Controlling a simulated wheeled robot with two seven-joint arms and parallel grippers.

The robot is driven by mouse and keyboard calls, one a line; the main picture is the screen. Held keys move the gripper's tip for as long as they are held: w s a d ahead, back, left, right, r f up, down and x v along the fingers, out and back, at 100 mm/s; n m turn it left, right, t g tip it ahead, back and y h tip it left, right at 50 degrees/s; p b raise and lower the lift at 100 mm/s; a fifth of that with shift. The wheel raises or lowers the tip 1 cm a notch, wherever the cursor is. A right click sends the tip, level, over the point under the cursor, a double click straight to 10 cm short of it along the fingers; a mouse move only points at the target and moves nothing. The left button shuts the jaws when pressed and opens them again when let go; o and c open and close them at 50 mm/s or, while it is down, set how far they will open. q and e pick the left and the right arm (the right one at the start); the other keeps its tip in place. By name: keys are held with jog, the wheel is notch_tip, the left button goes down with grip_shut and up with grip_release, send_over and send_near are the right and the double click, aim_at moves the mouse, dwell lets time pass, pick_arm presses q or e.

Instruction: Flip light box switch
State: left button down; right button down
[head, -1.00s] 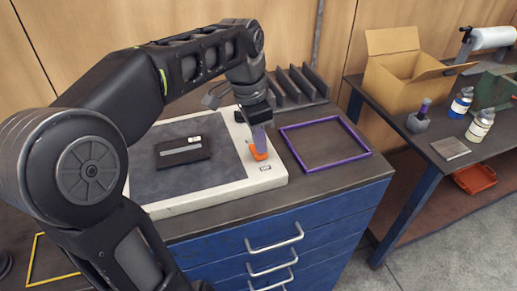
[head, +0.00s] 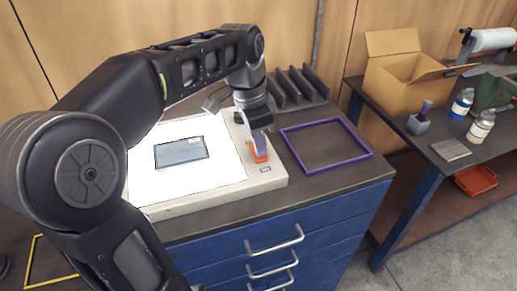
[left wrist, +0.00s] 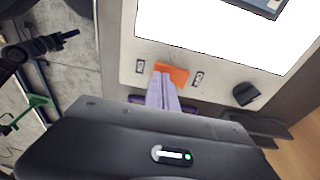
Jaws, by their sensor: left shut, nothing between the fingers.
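The light box (head: 158,209) is a pale slab on the blue cabinet, and its panel (head: 210,172) glows bright white. Its orange switch (head: 259,153) sits on the right border; it also shows in the left wrist view (left wrist: 174,73), between two small printed marks. My left gripper (head: 261,144) points down with its pale purple fingers shut and empty. In the left wrist view its fingertips (left wrist: 163,82) are right at the switch and overlap its edge; I cannot tell if they touch. My right gripper is not recognisable in either view.
A black knob (left wrist: 246,94) is on the same border. A purple frame (head: 325,145) lies to the right, a black slotted rack (head: 298,88) behind. The side bench holds a cardboard box (head: 405,78) and bottles.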

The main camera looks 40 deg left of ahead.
jog(key=shift+r+p, duration=2.65)
jog(key=shift+r, duration=0.2)
